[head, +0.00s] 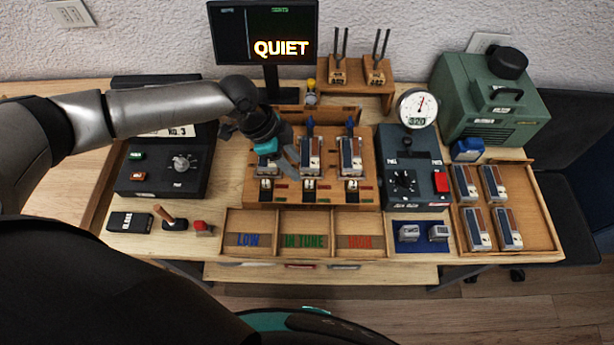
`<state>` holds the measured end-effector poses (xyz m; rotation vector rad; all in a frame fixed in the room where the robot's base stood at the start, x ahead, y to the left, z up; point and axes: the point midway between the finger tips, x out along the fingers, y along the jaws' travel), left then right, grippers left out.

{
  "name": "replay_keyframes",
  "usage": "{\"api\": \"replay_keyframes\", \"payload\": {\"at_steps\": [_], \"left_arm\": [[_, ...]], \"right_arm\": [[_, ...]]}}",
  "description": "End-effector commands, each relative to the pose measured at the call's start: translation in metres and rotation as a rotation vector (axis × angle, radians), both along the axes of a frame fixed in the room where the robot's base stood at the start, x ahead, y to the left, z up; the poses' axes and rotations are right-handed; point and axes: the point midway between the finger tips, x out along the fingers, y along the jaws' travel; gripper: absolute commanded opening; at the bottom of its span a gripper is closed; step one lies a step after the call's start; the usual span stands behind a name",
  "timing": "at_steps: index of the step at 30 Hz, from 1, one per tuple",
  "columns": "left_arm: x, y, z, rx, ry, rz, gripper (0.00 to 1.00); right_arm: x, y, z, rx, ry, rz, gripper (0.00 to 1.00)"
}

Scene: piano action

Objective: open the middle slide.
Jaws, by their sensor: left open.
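A wooden rack (330,198) stands mid-table with three stations side by side. The middle slide (310,155) is a grey-and-brown unit with a blue pointed top, in the middle station; I cannot tell how far open it is. A similar unit (350,155) stands in the right station. My left gripper (278,157) is open above the left station, just left of the middle slide, and hides most of the left unit. Whether its fingers touch anything cannot be told. My right gripper is not in view.
A black dial box (150,178) lies left of the rack, another (405,200) right of it with a gauge (417,108) behind. A tray (540,205) holds several units at right. Sorting bins (277,218) lie in front. A screen (262,30) reading QUIET stands behind.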

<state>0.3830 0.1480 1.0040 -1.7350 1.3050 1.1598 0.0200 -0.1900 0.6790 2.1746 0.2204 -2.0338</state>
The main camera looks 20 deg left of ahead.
Motion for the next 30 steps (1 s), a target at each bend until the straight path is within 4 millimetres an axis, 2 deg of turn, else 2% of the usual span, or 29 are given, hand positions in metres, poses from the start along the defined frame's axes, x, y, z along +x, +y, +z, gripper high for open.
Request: {"api": "replay_keyframes", "payload": {"at_steps": [1,6,12,18,26,30], "left_arm": [[0.001,-0.005,-0.011,0.000,0.003,0.000,0.47],[0.004,-0.016,-0.040,0.000,0.002,-0.001,0.47],[0.007,-0.025,-0.063,0.000,0.000,-0.001,0.47],[0.008,-0.028,-0.072,0.001,0.000,-0.001,0.47],[0.008,-0.029,-0.073,0.001,0.000,-0.001,0.47],[0.008,-0.029,-0.073,0.001,0.000,-0.001,0.35]], "right_arm": [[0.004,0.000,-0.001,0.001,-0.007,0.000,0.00],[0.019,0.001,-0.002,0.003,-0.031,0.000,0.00],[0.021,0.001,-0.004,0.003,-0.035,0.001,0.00],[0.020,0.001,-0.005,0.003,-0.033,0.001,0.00],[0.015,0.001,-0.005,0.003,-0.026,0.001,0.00],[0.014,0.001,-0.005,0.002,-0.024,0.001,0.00]]}}
